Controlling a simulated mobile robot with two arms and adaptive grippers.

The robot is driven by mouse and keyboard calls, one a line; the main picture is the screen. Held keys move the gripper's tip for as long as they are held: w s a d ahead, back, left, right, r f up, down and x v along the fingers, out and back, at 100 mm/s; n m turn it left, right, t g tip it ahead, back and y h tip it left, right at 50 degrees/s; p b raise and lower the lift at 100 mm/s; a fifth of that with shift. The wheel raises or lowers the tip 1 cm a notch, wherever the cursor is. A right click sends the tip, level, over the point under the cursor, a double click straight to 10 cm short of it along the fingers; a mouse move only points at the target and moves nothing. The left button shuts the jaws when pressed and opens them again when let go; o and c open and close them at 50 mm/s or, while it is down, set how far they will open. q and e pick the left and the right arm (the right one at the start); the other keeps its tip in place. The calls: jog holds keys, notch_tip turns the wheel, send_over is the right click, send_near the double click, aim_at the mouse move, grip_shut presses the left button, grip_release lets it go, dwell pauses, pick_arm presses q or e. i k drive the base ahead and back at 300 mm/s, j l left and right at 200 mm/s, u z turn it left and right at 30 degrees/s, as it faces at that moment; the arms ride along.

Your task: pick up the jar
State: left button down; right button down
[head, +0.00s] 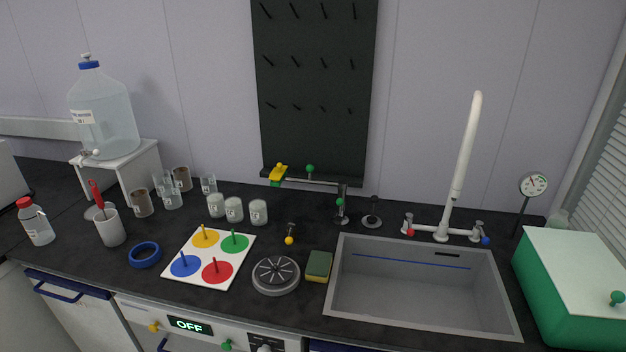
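Three small glass jars with whitish contents and pale labels stand in a row on the dark counter, left of the middle. They are the left jar (215,206), the middle jar (234,210) and the right jar (258,213). The frame does not show which one the task means. Behind and left of them stand several clear glasses (168,192) and two brownish containers, a front one (140,203) and a back one (182,179). Neither of my grippers is in view.
A white board with coloured discs (210,281) and a grey round disc (276,277) lie in front of the jars. A sponge (318,266) lies beside the sink (420,322). A green box (575,295) stands at right, a large water bottle (105,120) at left.

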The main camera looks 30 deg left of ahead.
aim_at(257, 207)
jog(key=u, duration=1.2)
